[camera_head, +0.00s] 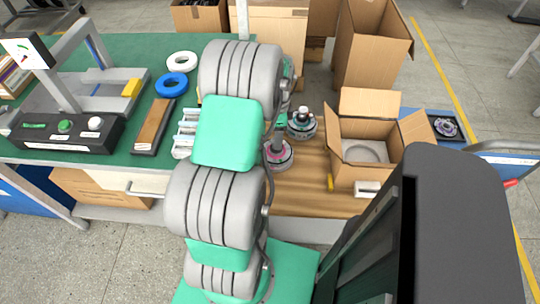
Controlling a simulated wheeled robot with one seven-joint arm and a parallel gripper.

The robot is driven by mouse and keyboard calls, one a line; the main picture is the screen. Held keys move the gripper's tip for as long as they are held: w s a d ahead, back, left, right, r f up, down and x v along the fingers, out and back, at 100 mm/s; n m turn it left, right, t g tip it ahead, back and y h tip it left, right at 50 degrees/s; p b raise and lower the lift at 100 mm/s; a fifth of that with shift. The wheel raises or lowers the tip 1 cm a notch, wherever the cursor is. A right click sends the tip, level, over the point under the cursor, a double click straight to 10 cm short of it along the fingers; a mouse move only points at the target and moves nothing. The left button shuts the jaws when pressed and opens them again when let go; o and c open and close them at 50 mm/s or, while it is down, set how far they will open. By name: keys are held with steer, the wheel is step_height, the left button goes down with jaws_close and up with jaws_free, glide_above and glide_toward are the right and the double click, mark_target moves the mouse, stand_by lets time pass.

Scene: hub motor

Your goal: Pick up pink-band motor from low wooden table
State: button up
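The pink-band motor (279,155) stands on the low wooden table (310,180), just right of my arm, which hides part of its left side. A second motor (302,122) stands behind it and to the right, with a dark and teal body and a light knob on top. My gripper is not clearly visible; my grey and green arm links cover the area around and above the pink-band motor. I cannot tell whether anything touches the motor.
An open cardboard box (366,150) stands on the wooden table at right, with a small yellow item (330,183) beside it. Larger cardboard boxes (372,45) stand behind.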

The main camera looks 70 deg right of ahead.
step_height(320, 180, down, 7)
steer(key=shift+w+d, duration=0.1)
jaws_close()
stand_by(0.8)
steer(key=shift+d+r, duration=0.15)
steer(key=shift+r, duration=0.05)
